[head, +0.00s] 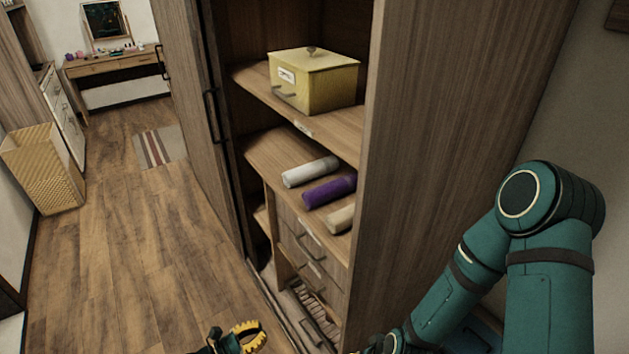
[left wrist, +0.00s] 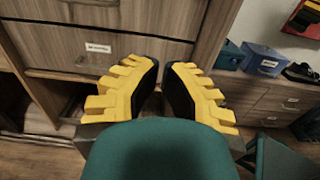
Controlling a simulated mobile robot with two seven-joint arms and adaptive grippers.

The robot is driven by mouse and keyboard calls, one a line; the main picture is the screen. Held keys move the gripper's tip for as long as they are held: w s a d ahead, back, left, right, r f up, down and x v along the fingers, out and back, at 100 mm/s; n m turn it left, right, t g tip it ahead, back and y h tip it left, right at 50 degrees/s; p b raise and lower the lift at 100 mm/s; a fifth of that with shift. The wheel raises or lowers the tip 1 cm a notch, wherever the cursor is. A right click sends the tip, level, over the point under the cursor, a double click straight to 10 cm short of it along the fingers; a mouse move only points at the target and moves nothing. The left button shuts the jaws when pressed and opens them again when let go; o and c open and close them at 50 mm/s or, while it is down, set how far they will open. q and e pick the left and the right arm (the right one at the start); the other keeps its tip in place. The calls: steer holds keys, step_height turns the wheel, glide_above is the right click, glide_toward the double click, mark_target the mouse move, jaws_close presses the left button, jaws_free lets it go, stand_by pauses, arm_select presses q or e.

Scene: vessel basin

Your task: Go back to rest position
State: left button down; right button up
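My left gripper (head: 237,338) shows at the bottom edge of the head view, low in front of the wardrobe, with its yellow ridged fingers partly cut off. In the left wrist view its two fingers (left wrist: 164,68) stand slightly apart with nothing between them. They point toward the wooden drawer fronts (left wrist: 105,47) and do not visibly hold anything. My right arm fills the right side of the head view. My right gripper is not in view.
The open wardrobe (head: 440,130) holds a yellow box (head: 325,85) on its upper shelf. Below lie white (head: 310,171), purple (head: 329,190) and beige (head: 341,218) rolls. A wicker basket (head: 45,168) stands at left. The wood floor (head: 140,240) between is clear.

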arm_select(q)
steer(key=s+d+m+g+y, duration=0.5)
steer(key=s+d+m+g, duration=0.2)
steer(key=s+m+g, duration=0.55)
step_height(320, 180, up, 7)
steer(key=a+m+t+y, duration=0.2)
steer(key=m+t+y, duration=0.2)
steer(key=m, duration=0.6)
steer(key=shift+s+a+y, duration=0.15)
steer(key=shift+a+y, duration=0.15)
steer(key=shift+y, duration=0.8)
steer(key=shift+r+m+t, duration=0.1)
steer(key=shift+m+t, duration=0.15)
